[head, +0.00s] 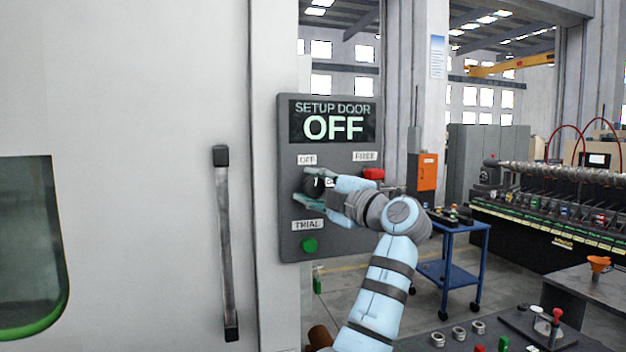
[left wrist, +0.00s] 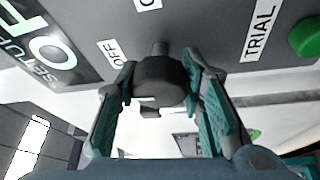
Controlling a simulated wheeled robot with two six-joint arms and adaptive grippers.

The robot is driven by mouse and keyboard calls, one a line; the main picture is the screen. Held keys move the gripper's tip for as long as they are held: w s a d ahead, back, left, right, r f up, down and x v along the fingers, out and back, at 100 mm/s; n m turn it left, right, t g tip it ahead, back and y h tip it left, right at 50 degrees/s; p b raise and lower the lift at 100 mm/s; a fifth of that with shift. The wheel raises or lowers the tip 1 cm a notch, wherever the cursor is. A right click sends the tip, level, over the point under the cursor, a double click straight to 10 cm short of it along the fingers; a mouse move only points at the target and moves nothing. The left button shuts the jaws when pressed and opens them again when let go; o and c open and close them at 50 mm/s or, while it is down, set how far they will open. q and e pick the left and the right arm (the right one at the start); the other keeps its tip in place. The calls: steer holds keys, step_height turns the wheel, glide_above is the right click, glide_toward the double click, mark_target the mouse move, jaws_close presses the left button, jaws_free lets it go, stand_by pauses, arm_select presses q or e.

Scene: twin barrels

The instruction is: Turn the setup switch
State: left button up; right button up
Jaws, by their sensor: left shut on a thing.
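The setup switch, a dark round knob (head: 313,183), is on the grey control panel (head: 290,242). Its display (head: 333,122) reads SETUP DOOR OFF. In the left wrist view the knob (left wrist: 160,84) sits between the teal fingers of my left gripper (left wrist: 163,78), one on each side. In the head view my left gripper (head: 316,188) is shut on the knob and hides part of it. A white mark shows on the knob; I cannot tell which label it points at. The OFF label (head: 307,159) is just above. My right gripper is not in view.
A red button (head: 373,174) is right of the knob, close to my gripper, and a green button (head: 310,245) is below. A vertical door handle (head: 225,245) stands left of the panel. A blue cart (head: 462,262) and a workbench (head: 460,341) are to the right.

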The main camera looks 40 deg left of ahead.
arm_select(q)
steer(key=shift+n, duration=0.4)
steer(key=o, duration=1.2)
steer(key=v, duration=1.2)
steer(key=shift+d+r, duration=0.1)
steer(key=shift+r, duration=0.15)
steer(key=shift+w, duration=0.1)
